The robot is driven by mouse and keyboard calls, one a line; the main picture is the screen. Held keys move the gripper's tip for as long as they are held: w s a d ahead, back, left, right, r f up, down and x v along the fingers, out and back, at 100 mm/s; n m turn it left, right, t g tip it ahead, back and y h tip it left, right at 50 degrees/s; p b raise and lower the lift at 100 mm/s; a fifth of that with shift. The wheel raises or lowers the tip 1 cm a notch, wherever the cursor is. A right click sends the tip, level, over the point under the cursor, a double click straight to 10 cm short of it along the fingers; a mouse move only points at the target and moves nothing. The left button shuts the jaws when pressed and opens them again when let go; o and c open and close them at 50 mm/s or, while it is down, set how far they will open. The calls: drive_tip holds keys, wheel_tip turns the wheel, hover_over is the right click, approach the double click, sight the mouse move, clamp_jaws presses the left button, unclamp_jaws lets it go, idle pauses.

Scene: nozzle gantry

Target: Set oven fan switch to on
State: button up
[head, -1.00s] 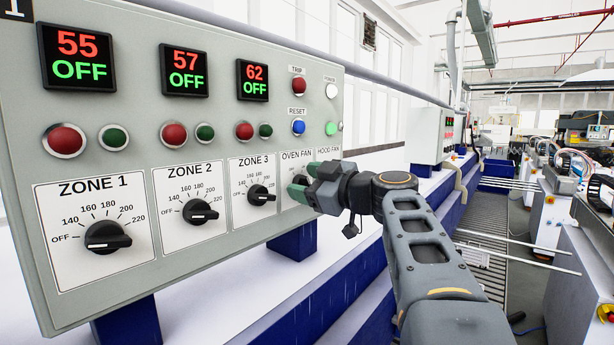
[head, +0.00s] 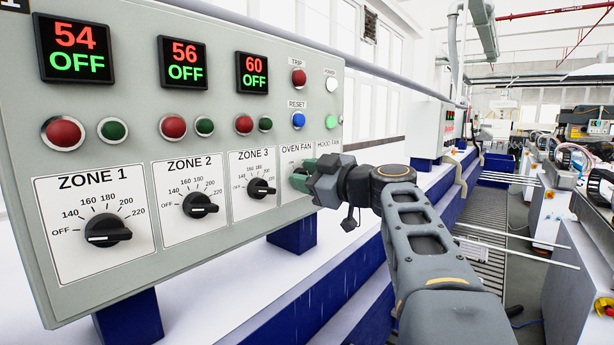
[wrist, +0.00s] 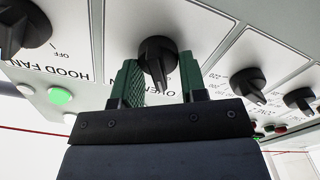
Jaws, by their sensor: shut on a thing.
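The oven fan switch (wrist: 158,55) is a black rotary knob on a white plate, seen upside down in the wrist view. My gripper (wrist: 160,72) has green ribbed fingers on either side of this knob and is shut on it. In the head view my gripper (head: 302,177) is at the OVEN FAN plate (head: 290,156) and hides most of its knob and markings. I cannot tell which setting the knob points to.
The hood fan knob (wrist: 22,28) is close beside my gripper. The zone 3 knob (head: 261,188) is on the other side, with zone 2 (head: 200,205) and zone 1 (head: 108,230) beyond. Lamps and buttons sit above. The aisle (head: 490,250) lies to the right.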

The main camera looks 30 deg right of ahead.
drive_tip(key=shift+f, duration=0.1)
drive_tip(key=shift+d+f+m+b, duration=0.1)
drive_tip(key=shift+m+b, duration=0.9)
drive_tip(key=shift+b, duration=0.25)
drive_tip(key=m+b, duration=0.2)
drive_tip(key=shift+w+d+m, duration=0.1)
drive_tip(key=shift+m, duration=0.3)
drive_tip(key=m, duration=0.1)
drive_tip(key=m+b, duration=0.1)
drive_tip(key=m, duration=0.1)
drive_tip(key=shift+d+r, duration=0.15)
drive_tip(key=shift+r, duration=0.05)
drive_tip(key=shift+w+d+m+b, duration=0.1)
drive_tip(key=shift+m+b, duration=0.4)
drive_tip(key=shift+m, duration=1.6)
drive_tip(key=o, duration=0.9)
drive_tip(key=shift+c, duration=0.2)
drive_tip(key=b+v, duration=0.3)
drive_tip(key=v, duration=1)
drive_tip(key=shift+s+d+b, duration=0.2)
drive_tip(key=shift+s+b, duration=0.15)
drive_tip(key=shift+s, duration=0.05)
